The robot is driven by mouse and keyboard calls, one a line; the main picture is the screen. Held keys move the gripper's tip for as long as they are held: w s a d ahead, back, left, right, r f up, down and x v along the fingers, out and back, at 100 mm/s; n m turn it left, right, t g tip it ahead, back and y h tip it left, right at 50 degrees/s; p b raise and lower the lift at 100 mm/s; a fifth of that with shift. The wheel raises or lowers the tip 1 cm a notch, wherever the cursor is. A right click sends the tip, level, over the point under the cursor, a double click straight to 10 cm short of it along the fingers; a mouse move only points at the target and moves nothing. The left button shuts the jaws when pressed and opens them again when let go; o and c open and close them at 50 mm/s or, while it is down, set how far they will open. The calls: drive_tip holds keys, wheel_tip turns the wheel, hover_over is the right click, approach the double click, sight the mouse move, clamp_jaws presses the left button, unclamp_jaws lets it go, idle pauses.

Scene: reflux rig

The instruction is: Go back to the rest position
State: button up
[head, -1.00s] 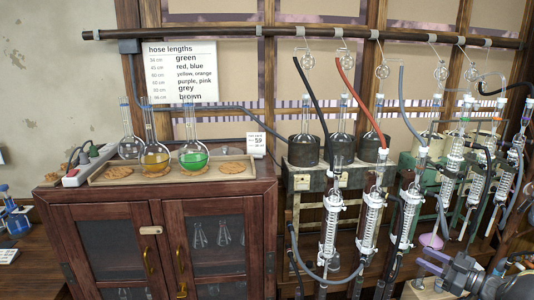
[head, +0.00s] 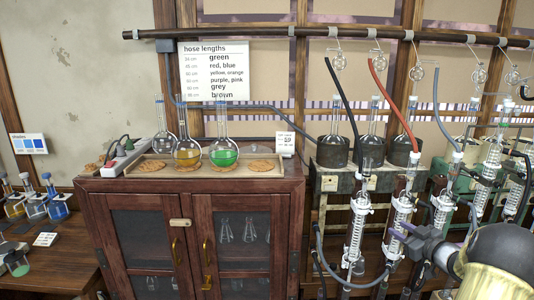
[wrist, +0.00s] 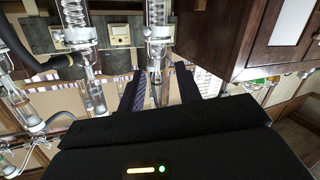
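My gripper shows in the wrist view (wrist: 160,90), with its two dark fingers apart. A clear glass condenser (wrist: 157,40) appears in line with the gap between the fingers; I cannot tell how near it is. Nothing is clearly gripped. In the head view my purple-grey arm end reaches in from the lower right, in front of the condenser row; the fingertips are too small there to judge. No rest position is marked in either view.
Glass condensers (head: 357,225) with hoses stand in a row close to my arm. A wooden cabinet (head: 195,190) carries a tray (head: 130,170) with several flasks, including a green one (head: 223,155). A pipe rail (head: 250,32) runs above. A side bench (head: 50,260) is at left.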

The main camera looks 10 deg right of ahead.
drive_tip(key=w+a+f+m+g+h, duration=0.1)
drive_tip(key=w+a+m+g+h, duration=0.15)
drive_tip(key=a, duration=0.85)
drive_tip(key=w+a+m+g+h, duration=0.1)
drive_tip(key=a+g, duration=0.2)
drive_tip(key=a, duration=0.7)
drive_tip(key=s+a+f+g+y, duration=0.1)
drive_tip(key=s+a+f+g, duration=0.2)
drive_tip(key=s+a, duration=0.8)
drive_tip(key=s+a+f+g+y, duration=0.1)
drive_tip(key=s+a+f+g, duration=0.2)
drive_tip(key=s+a, duration=0.7)
drive_tip(key=shift+s+a+g, duration=0.4)
drive_tip(key=shift+s+g, duration=0.75)
drive_tip(key=shift+s, duration=0.1)
